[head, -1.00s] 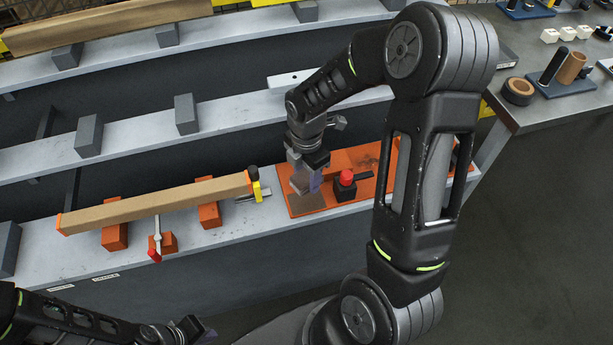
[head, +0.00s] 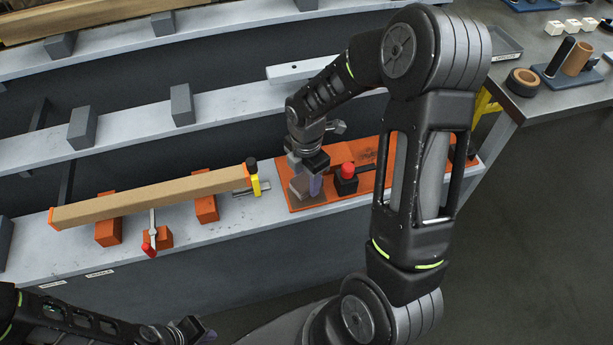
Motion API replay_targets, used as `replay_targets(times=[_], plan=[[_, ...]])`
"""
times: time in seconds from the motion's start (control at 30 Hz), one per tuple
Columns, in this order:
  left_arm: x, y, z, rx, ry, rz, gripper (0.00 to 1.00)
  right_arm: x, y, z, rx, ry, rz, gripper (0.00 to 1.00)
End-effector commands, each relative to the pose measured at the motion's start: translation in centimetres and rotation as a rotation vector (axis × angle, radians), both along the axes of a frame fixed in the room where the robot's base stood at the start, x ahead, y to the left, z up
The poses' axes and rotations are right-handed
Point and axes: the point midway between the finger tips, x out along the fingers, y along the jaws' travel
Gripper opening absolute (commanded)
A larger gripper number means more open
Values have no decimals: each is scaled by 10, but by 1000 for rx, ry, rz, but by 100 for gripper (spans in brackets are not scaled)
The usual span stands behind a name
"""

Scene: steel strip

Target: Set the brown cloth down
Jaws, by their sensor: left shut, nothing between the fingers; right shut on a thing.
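The brown cloth (head: 300,190) shows as a small dull brown patch at the left end of the orange board (head: 367,155), partly hidden by my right gripper. My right gripper (head: 307,188) points down over this end of the board and is shut on the cloth. I cannot tell whether the cloth fully rests on the board. My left gripper (head: 207,335) is shut and empty at the bottom edge of the view, away from the bench.
A black block with a red knob (head: 346,178) stands just right of my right gripper. A long brown bar (head: 150,197) lies on orange blocks to the left, beside a red-tipped clamp (head: 150,240). A grey table (head: 545,108) with parts stands at the right.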

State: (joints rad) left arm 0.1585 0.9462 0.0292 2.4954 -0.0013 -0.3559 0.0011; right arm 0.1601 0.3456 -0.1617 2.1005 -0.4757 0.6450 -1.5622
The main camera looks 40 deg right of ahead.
Motion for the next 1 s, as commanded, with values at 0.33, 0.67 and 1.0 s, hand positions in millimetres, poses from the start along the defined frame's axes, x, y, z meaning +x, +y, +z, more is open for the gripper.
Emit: replay_targets(times=[0.33,0.67,1.0], plan=[[0,0,-23,0,-2,1,0,0,0,-31,0,-1,0,6],[0,0,-24,0,-2,1,0,0,0,-33,0,-1,0,6],[0,0,-26,0,-2,1,0,0,0,-35,0,-1,0,6]])
